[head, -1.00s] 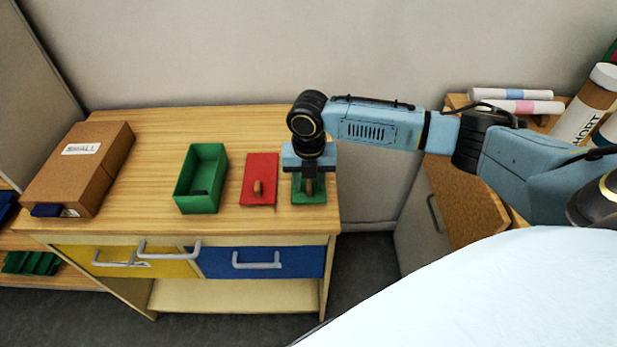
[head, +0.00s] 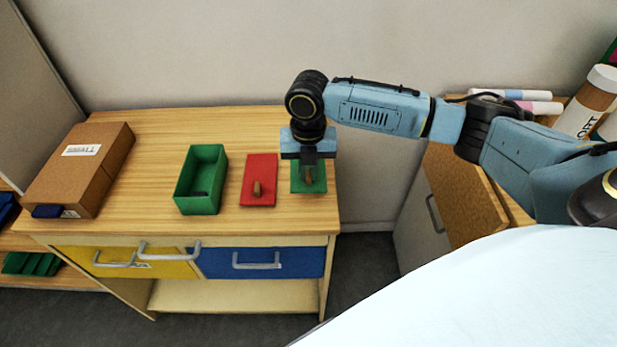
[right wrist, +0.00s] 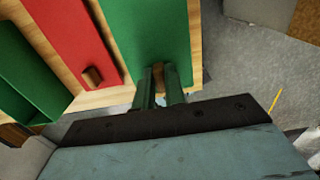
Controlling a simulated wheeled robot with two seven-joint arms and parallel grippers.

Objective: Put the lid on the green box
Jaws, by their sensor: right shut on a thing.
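The green box (head: 198,185) stands open on the wooden table, left of the red lid, with a small dark thing inside. The green lid (head: 299,187) is a flat plate with a wooden knob, at the table's right end. My right gripper (head: 308,173) points down and is shut on that knob. In the right wrist view, the fingers (right wrist: 160,86) stand on both sides of the knob, and the green lid (right wrist: 146,28) spreads beyond them. The lid seems to be slightly above the table. My left gripper is not in view.
A red lid (head: 259,181) with a wooden knob lies between the green box and the green lid. A brown cardboard box (head: 82,166) stands at the table's left. Yellow (head: 165,262) and blue (head: 290,262) drawers are below. The tabletop behind the green box is clear.

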